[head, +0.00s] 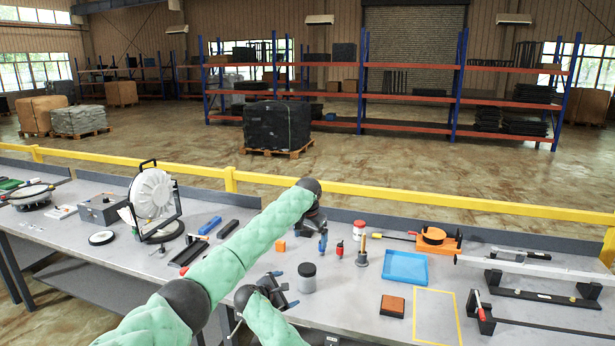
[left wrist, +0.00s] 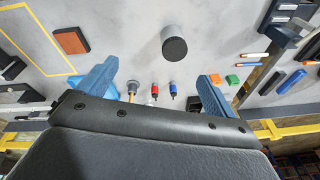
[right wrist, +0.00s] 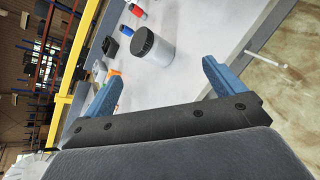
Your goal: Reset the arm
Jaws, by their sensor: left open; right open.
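My left gripper (head: 322,242) hangs over the middle of the table; its blue fingers are apart and empty in the left wrist view (left wrist: 155,86). My right gripper (head: 286,290) is nearer the front, left of a grey jar with a dark lid (head: 307,280). Its fingers are apart and empty in the right wrist view (right wrist: 158,82). The jar stands beyond the fingers there (right wrist: 157,50) and also shows in the left wrist view (left wrist: 175,43). Neither gripper touches the jar. My left forearm hides part of the table.
A red piece (head: 339,250), an orange block (head: 280,245) and a blue tray (head: 405,268) lie near the grippers. A brown-topped block (head: 392,306) sits left of a yellow taped rectangle (head: 434,318). A white reel (head: 153,194) stands left. A yellow rail (head: 400,198) runs behind the table.

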